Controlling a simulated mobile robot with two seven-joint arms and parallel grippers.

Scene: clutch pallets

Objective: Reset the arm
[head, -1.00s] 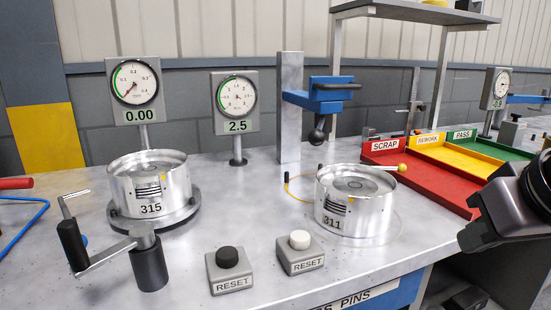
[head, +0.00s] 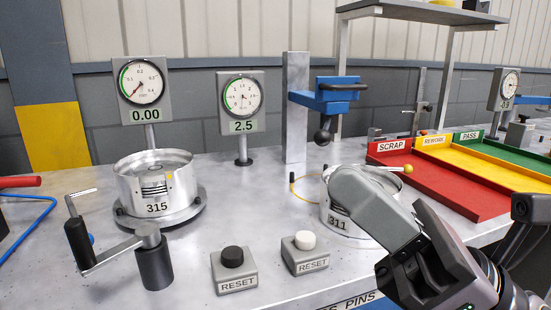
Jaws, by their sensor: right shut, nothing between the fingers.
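My right arm comes in from the lower right of the head view. Its grey and black gripper (head: 405,232) is shut and empty, held over the front right of the bench. It covers much of the metal drum marked 311 (head: 332,213); whether it touches the drum cannot be told. Two grey boxes marked RESET stand at the front edge, one with a black button (head: 232,257) and one with a white button (head: 305,240). The gripper is to the right of both and apart from them. My left gripper is not in view.
Drum 315 (head: 157,188) sits on a round base at left, behind a crank handle (head: 150,258). Two dial gauges (head: 141,84) (head: 240,96) and a blue clamp on a post (head: 328,100) stand behind. The red SCRAP tray (head: 440,190) lies at right beside yellow and green trays.

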